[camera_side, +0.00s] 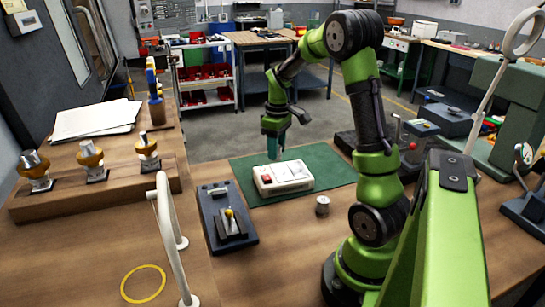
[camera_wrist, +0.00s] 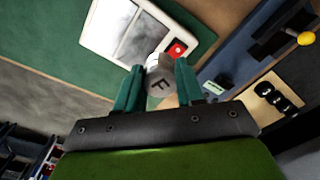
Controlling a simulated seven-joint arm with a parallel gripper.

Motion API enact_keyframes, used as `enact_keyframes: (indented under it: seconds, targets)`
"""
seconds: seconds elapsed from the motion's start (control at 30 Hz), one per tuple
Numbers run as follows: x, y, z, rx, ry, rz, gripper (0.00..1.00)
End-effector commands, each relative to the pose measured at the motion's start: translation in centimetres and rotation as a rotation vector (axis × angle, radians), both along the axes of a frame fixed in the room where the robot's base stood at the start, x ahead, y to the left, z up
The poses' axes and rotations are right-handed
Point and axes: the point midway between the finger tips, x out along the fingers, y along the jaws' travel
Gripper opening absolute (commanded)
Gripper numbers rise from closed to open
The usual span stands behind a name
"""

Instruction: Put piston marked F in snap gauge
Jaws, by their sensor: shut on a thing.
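The piston marked F (camera_wrist: 160,82) is a short grey metal cylinder with a dark letter F on it. My gripper (camera_wrist: 157,88) is shut on it, with one teal finger on each side in the wrist view. In the side view my gripper (camera_side: 273,154) is just above the back left part of a white box, and the piston is hard to make out there. A blue-grey base with a black fixture and a yellow knob (camera_side: 229,213), apparently the snap gauge, lies left of the green mat. Its knob (camera_wrist: 306,38) shows at the upper right of the wrist view.
The white box (camera_side: 284,186) with a red patch sits on the green mat (camera_side: 330,162). A small metal cylinder (camera_side: 322,205) stands on the bench right of the gauge. A white curved handle (camera_side: 166,235) rises at the front left. A wooden rack (camera_side: 95,190) holds several brass-coloured parts.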

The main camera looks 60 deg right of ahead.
Motion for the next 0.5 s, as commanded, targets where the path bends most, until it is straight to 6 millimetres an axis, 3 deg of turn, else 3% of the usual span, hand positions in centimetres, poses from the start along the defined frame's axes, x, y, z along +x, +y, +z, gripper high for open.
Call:
enact_keyframes:
  seconds: [0.2, 0.4, 0.5]
  targets:
    - [-0.1, 9.1, -0.7, 0.008, -0.01, 0.543, 0.05]
    - [-2.3, 15.3, -2.2, -0.004, -0.007, 1.133, 0.05]
    - [-3.7, 17.4, -3.0, -0.011, -0.001, 1.413, 0.05]
